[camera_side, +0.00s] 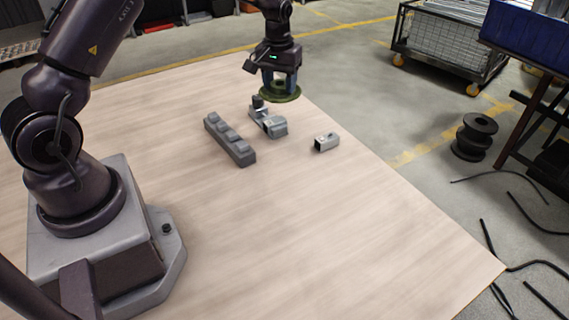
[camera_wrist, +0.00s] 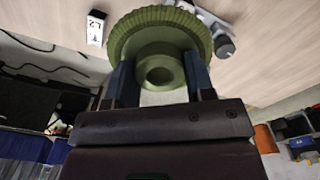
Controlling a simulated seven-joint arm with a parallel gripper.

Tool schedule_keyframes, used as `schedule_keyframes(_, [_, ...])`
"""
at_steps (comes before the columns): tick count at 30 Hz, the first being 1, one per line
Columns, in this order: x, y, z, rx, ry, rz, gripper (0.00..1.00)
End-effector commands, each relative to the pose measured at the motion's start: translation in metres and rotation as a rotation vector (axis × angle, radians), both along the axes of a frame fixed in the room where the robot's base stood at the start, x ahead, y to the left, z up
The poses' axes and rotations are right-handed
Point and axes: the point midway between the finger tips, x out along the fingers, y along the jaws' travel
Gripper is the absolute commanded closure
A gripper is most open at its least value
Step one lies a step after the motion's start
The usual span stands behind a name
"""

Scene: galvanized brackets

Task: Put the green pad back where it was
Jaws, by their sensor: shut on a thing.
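The green pad (camera_side: 282,97) is a round disc with a ribbed rim and a raised hub ring. My gripper (camera_side: 280,84) is shut on it, and the pad hangs above the far part of the wooden table top. In the wrist view the two blue-grey fingers of my gripper (camera_wrist: 161,76) stand on either side of the hub of the pad (camera_wrist: 150,36). A galvanized bracket (camera_side: 273,127) with a dark knob lies just below and in front of the pad in the side view. Whether they touch is unclear.
A dark grey bar with several raised bumps (camera_side: 230,140) lies left of the bracket. A small hollow metal block (camera_side: 326,142) lies to its right; a block labelled L2 (camera_wrist: 96,27) shows in the wrist view. The near table top (camera_side: 330,240) is clear.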

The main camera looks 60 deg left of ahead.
Motion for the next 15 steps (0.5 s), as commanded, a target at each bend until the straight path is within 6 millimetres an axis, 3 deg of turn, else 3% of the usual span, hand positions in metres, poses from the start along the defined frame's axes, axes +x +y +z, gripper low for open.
schedule_keyframes(4, [-0.014,-0.054,0.019,-0.002,0.001,-0.083,0.73])
schedule_keyframes(8, [-0.043,-0.097,0.025,-0.006,0.006,-0.11,0.73])
schedule_keyframes(15, [-0.125,-0.156,0.02,-0.015,0.019,-0.081,0.73])
